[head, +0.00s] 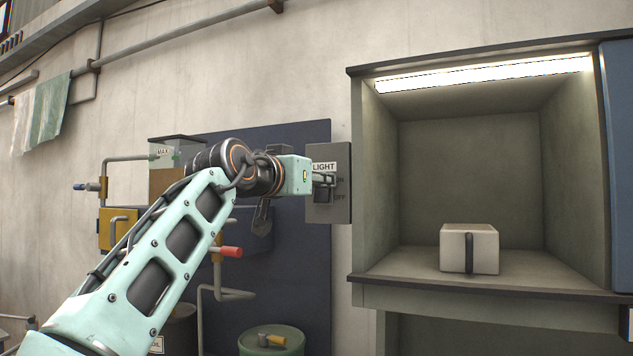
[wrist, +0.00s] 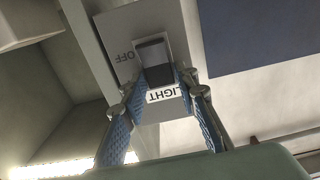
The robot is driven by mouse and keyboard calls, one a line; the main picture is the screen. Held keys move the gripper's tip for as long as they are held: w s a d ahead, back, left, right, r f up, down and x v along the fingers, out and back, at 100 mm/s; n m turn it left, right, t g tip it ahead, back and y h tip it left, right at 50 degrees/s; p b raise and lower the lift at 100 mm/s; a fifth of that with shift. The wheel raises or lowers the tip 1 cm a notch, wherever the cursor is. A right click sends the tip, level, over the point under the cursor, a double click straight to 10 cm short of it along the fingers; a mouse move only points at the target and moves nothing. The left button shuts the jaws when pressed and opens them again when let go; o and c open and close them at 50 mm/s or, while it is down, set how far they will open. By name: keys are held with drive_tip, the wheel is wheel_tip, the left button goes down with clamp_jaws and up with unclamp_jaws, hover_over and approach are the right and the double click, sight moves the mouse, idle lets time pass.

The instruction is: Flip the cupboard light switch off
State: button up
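The light switch is a grey wall plate (head: 341,206) with a LIGHT label and ON and OFF marks, left of the cupboard (head: 470,150). Its dark rocker (wrist: 154,62) shows in the wrist view, where the plate appears upside down. The light strip (head: 485,73) under the cupboard's top is lit. My gripper (head: 326,180) is at the plate in the head view, partly covering it. In the wrist view my gripper (wrist: 163,84) has its two blue-padded fingers apart, with the LIGHT label visible between them. The fingertips are close to the rocker; contact cannot be told.
A white box (head: 469,248) with a dark handle sits on the cupboard shelf. A blue door (head: 618,160) is at the right edge. A dark blue panel (head: 295,270), pipes and a red-ended handle (head: 232,252) lie behind and below my arm. A green drum (head: 272,341) stands below.

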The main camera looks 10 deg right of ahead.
clamp_jaws()
drive_tip(key=f+t+h+b, duration=0.1)
drive_tip(key=t+b, duration=0.1)
drive_tip(key=b, duration=0.5)
drive_tip(key=shift+s+f+h, duration=0.1)
drive_tip(key=shift+f+h, duration=0.1)
drive_tip(key=shift+h, duration=0.2)
drive_tip(key=shift+t+b, duration=0.4)
drive_tip(key=shift+b, duration=0.4)
drive_tip(key=shift+r, duration=0.2)
drive_tip(key=o, duration=0.5)
unclamp_jaws()
